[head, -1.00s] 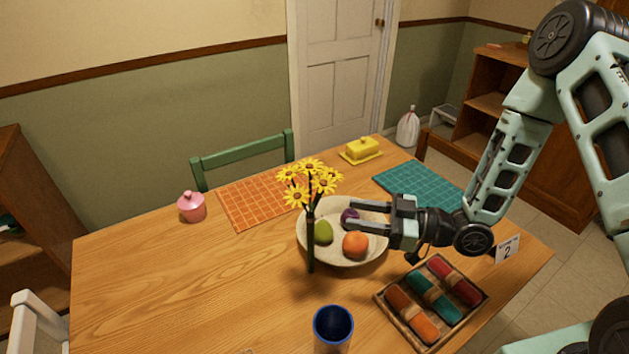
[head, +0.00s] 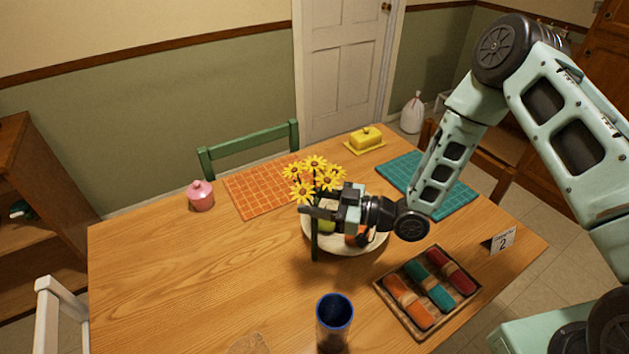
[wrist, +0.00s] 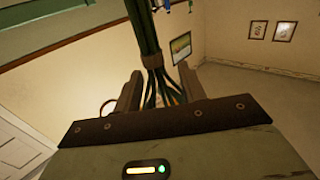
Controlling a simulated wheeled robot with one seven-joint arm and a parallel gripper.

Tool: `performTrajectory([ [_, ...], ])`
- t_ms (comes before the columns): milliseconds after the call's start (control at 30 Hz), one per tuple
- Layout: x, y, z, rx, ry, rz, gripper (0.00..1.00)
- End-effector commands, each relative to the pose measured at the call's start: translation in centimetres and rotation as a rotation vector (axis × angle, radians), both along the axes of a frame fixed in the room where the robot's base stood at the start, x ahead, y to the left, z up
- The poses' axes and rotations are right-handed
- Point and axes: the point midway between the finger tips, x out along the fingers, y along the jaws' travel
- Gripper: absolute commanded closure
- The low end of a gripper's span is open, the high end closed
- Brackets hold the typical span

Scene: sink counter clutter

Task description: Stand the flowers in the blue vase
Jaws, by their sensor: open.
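The yellow flowers (head: 320,176) stand upright on long dark green stems in front of the bowl, near the middle of the table. My gripper (head: 318,212) is open, with its fingers at the stems just below the blooms. In the wrist view the green stem bundle (wrist: 146,35), with a brown tie, shows between the spread fingers of my gripper (wrist: 158,78). I cannot tell whether either finger touches it. The blue vase (head: 334,338) stands upright at the near edge of the view, in front of the flowers, and its dark opening looks empty.
A cream bowl (head: 345,248) with fruit sits behind the stems, partly hidden by my gripper. A tray (head: 384,292) of coloured rolls and a number card (head: 502,240) lie right. A pink jar (head: 201,196) and yellow butter dish (head: 366,140) stand farther back.

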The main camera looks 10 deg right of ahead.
Motion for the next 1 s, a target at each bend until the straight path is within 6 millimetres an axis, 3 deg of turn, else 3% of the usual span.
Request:
performTrajectory([
  [100, 0.0, 0.0, 0.0, 0.000, 0.000, 0.000, 0.62],
  [233, 0.0, 0.0, 0.0, 0.000, 0.000, 0.000, 0.98],
  [267, 0.0, -0.1, 0.0, 0.000, 0.000, 0.000, 1.00],
  [667, 0.0, -0.1, 0.4, 0.000, -0.002, -0.001, 1.00],
  [1000, 0.1, -0.1, 3.8, 0.000, -0.004, 0.000, 1.00],
])
